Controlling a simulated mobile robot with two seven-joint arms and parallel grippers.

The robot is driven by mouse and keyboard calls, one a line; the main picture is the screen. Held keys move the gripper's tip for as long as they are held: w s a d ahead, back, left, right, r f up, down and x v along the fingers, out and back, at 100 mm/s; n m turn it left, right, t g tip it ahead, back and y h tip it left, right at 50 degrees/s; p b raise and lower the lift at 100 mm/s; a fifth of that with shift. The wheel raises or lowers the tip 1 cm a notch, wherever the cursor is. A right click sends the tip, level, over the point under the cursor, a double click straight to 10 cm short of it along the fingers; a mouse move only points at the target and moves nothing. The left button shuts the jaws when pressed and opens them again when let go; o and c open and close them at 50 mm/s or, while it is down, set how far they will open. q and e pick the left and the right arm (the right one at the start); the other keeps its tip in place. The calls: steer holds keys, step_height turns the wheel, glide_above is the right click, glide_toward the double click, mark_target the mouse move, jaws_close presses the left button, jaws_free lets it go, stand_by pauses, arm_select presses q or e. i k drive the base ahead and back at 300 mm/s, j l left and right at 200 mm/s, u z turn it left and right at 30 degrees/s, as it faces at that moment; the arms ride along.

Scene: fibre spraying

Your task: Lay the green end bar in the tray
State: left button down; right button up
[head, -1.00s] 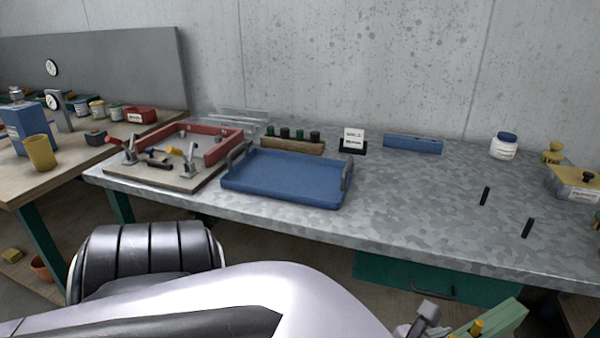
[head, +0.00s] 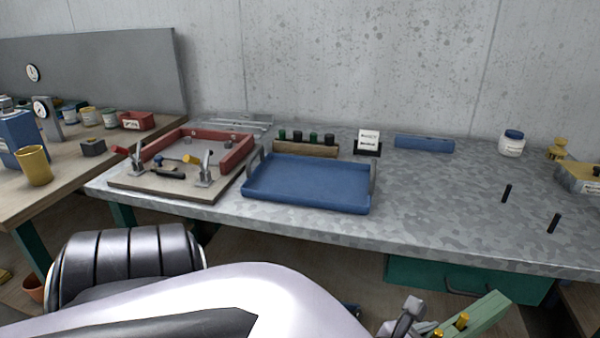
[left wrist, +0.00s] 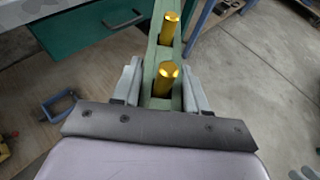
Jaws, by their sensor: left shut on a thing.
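The green end bar (head: 472,318) shows at the bottom right of the head view, with brass-coloured pegs standing in it. My left gripper (head: 408,318) is shut on it. In the left wrist view the bar (left wrist: 164,55) runs away from me between the two fingers of the left gripper (left wrist: 160,88), with two brass pegs in line. The bar is in front of the bench, apart from the tray. The blue tray (head: 306,186) lies on the bench, empty, with a handle at each end. My right gripper is not in view.
A board with a red frame and clamps (head: 165,183) stands just left of the tray. A wooden block with dark knobs (head: 306,149) and a small sign (head: 368,143) stand behind it.

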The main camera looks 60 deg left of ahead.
mark_target(302, 180)
steer(key=k+j, duration=0.7)
steer(key=j, duration=0.1)
